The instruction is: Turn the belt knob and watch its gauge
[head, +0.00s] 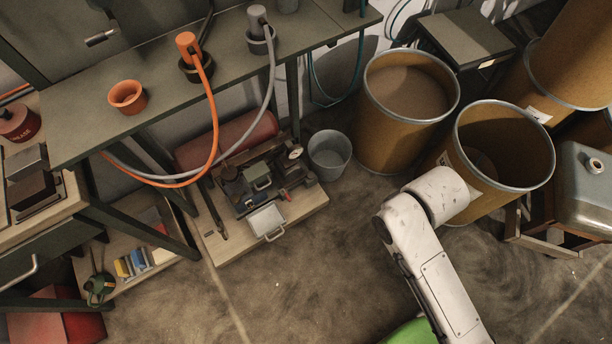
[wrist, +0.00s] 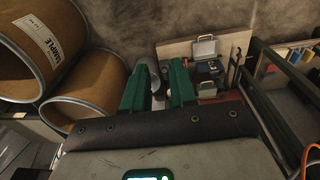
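A tape-winding machine (head: 250,180) sits on a low wooden board on the floor, under the workbench. A small round, pale-faced dial that looks like a gauge (head: 294,152) is at its right end; its reading is too small to tell. A small red part (head: 284,194) shows low on its right side; I cannot tell whether it is the belt knob. In the wrist view the machine (wrist: 208,72) lies beyond and right of my gripper (wrist: 158,68). The two green fingers are apart, with nothing visibly held. My gripper is not seen in the head view.
A grey bucket (head: 330,155) stands right of the board. Large brown drums (head: 390,128) stand farther right. The workbench (head: 150,125) overhangs the board, with orange and grey hoses (head: 214,130) hanging down from it. The floor (head: 300,270) in front is open.

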